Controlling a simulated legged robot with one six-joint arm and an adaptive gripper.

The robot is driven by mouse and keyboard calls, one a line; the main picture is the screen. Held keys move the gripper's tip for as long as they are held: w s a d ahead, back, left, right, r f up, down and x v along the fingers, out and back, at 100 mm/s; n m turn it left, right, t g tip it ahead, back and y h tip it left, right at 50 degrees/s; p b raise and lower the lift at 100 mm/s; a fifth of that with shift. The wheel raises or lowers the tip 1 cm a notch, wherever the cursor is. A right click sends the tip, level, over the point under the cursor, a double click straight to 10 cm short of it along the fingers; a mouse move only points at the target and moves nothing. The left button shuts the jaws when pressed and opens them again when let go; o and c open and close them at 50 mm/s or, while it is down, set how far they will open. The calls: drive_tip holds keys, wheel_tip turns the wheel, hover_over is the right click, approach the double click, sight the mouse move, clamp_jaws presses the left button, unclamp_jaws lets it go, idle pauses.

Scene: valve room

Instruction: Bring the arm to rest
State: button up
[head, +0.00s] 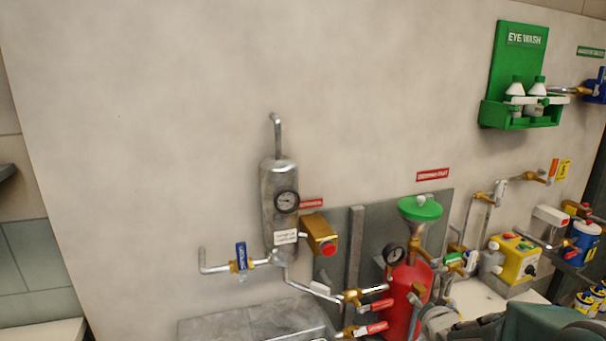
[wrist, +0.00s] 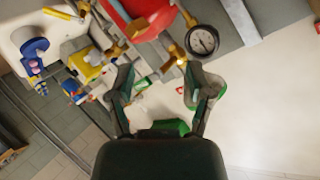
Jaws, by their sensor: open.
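My gripper (wrist: 158,82) shows in the wrist view with its two dark fingers spread apart. Nothing is held between the fingers. Green parts (wrist: 172,127) show just behind the gripper's palm, and the pale wall lies beyond. In the head view a grey and teal part at the bottom right edge looks like my arm, in front of the lower pipework. The fingertips cannot be made out clearly there.
A red tank (head: 404,300) with a green funnel (head: 420,208) stands close to my arm. A steel cylinder (head: 279,210) with a gauge hangs left of it. A yellow box (head: 513,258) and a green eye wash station (head: 516,80) are right. The upper left wall is bare.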

drive_tip(key=s+a+r+n+g, duration=0.2)
drive_tip(key=s+a, duration=0.1)
drive_tip(key=s, duration=0.5)
drive_tip(key=s+a+r+n+g, duration=0.3)
drive_tip(key=s+a, duration=0.1)
drive_tip(key=s, duration=0.5)
drive_tip(key=s+a+r+n+g, duration=0.2)
drive_tip(key=s+a+n, duration=0.1)
drive_tip(key=s, duration=0.6)
drive_tip(key=shift+s+a+r+y, duration=0.15)
drive_tip(key=shift+s+a+y, duration=0.05)
drive_tip(key=shift+a+y, duration=0.15)
